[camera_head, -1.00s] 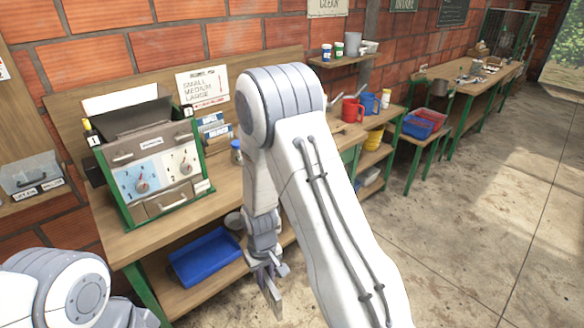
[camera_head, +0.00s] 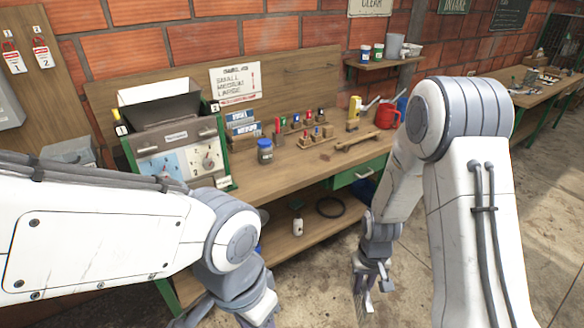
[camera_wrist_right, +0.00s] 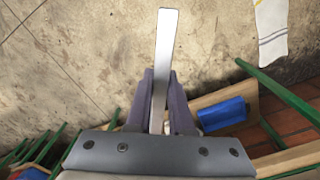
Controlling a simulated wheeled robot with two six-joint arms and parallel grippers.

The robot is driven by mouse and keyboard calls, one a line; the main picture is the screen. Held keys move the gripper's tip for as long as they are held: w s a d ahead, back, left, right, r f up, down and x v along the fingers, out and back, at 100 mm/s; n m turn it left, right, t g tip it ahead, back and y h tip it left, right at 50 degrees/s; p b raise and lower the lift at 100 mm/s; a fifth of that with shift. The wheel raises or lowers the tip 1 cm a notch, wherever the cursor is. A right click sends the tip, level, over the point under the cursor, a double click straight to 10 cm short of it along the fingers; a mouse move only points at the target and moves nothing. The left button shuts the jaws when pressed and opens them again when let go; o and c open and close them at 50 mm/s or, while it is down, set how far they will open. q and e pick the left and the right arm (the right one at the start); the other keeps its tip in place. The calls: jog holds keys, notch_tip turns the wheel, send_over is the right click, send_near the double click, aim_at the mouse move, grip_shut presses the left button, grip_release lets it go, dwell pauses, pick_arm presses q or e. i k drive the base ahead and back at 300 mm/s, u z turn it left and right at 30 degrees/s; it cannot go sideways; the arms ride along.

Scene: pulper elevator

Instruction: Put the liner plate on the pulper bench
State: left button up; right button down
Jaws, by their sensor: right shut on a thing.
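The liner plate (camera_wrist_right: 166,50) is a long flat pale metal strip in the right wrist view, standing out from between my right fingers. My right gripper (camera_wrist_right: 160,104) is shut on it near its lower end. In the head view my right gripper (camera_head: 366,290) hangs low in front of the bench, below its top, above the concrete floor. The wooden bench (camera_head: 300,172) with green legs carries a green-framed machine (camera_head: 176,150) with dials at its left. My left gripper (camera_head: 236,312) is at the bottom edge, its fingers cut off.
The bench top between jar and front edge is clear. The lower shelf holds a black ring (camera_head: 330,207) and a white bottle (camera_head: 298,227).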

aim_at(286, 169)
jog(key=i, duration=0.85)
jog(key=u, duration=0.05)
